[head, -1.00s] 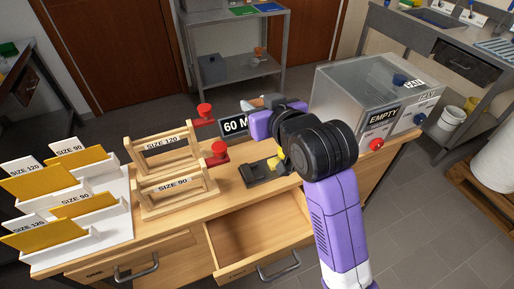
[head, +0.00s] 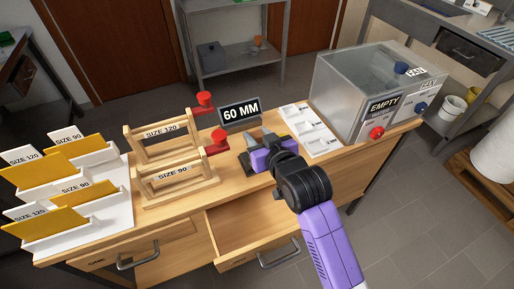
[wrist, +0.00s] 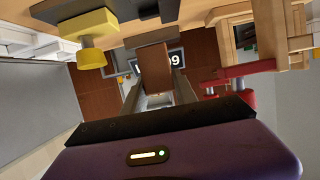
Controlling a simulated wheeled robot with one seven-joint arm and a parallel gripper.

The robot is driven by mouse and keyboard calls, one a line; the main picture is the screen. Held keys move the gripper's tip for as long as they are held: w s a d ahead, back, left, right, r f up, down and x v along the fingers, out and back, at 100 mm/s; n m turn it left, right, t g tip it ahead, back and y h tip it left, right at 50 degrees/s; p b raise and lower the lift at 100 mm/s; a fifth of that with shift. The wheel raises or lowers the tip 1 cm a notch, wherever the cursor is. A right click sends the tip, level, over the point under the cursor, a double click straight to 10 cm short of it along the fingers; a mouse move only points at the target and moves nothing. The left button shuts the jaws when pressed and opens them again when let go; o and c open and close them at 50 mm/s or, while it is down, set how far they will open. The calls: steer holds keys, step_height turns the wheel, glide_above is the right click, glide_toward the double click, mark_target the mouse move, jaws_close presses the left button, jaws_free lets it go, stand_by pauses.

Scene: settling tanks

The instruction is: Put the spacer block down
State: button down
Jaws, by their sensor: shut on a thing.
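My gripper (head: 262,152) is low over the bench, at the dark fixture (head: 246,170) in front of the 60 MM sign (head: 240,111). In the wrist view my gripper (wrist: 157,84) is shut on a brown block, the spacer block (wrist: 154,66), which sits between its two grey fingers. The block partly covers the sign, which appears upside down there. In the head view I cannot make out the block, and my gripper hides most of the fixture. I cannot tell whether the block touches anything below it.
A yellow knob (wrist: 91,30) is close by in the wrist view. Red clamps (head: 216,143) and wooden racks (head: 172,182) stand left of my gripper. An open drawer (head: 255,232) juts out in front.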

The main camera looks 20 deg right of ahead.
steer(key=shift+f+p, duration=0.3)
steer(key=shift+f, duration=2.35)
steer(key=shift+f, duration=0.2)
steer(key=c, duration=1)
jaws_free()
steer(key=shift+o, duration=0.2)
steer(key=shift+s+b, duration=0.1)
steer(key=shift+b, duration=0.3)
steer(key=v, duration=0.5)
steer(key=b+v, duration=0.1)
steer(key=v, duration=0.1)
steer(key=shift+s+a+r, duration=0.15)
steer(key=shift+s+a, duration=0.1)
